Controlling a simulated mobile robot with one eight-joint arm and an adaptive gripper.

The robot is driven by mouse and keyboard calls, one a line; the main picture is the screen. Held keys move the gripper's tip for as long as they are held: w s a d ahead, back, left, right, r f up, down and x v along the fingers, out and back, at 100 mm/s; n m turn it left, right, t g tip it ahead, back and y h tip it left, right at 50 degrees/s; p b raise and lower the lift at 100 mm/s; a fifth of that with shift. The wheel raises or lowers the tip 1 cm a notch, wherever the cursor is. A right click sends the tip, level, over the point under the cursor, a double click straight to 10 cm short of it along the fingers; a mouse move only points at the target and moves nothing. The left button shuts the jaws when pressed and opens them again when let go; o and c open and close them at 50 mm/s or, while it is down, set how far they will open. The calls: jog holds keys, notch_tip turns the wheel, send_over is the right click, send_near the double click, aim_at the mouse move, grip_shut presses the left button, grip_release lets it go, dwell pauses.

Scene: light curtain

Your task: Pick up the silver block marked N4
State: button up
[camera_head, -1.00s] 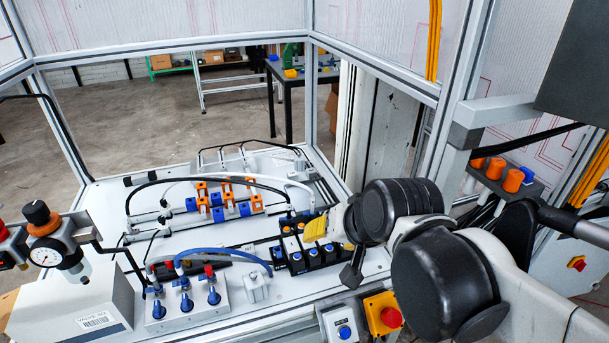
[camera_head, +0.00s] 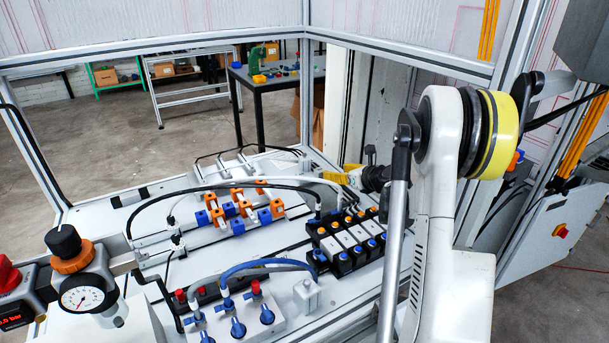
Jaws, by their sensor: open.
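A small silver block (camera_head: 306,294) stands on the white bench top at lower centre, beside the blue-tubed manifold. No N4 mark is readable at this size, so I cannot tell whether it is the marked block. My gripper (camera_head: 346,178), yellow and black, is small and partly hidden behind my arm. It is past the far end of the valve row, apart from the silver block. It is open, and I see nothing held in it.
A row of black and white valves (camera_head: 348,241) stands right of the silver block. A manifold (camera_head: 235,318) with blue and red fittings is in front. Orange and blue parts (camera_head: 240,208) stand behind. Aluminium posts (camera_head: 306,80) frame the bench. Loose tubes arch over the top.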

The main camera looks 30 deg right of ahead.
aim_at(320, 169)
jog(key=b+x, duration=0.1)
jog(key=x, duration=0.3)
jog(key=shift+w+d+f, duration=0.1)
jog(key=shift+w+f, duration=0.15)
jog(key=shift+w, duration=0.05)
jog(key=b+x, duration=0.1)
jog(key=x, duration=0.3)
jog(key=b+x, duration=0.1)
jog(key=x, duration=0.1)
jog(key=shift+a+r+b, duration=0.1)
jog(key=shift+a+b, duration=0.25)
jog(key=shift+r, duration=0.1)
grip_shut()
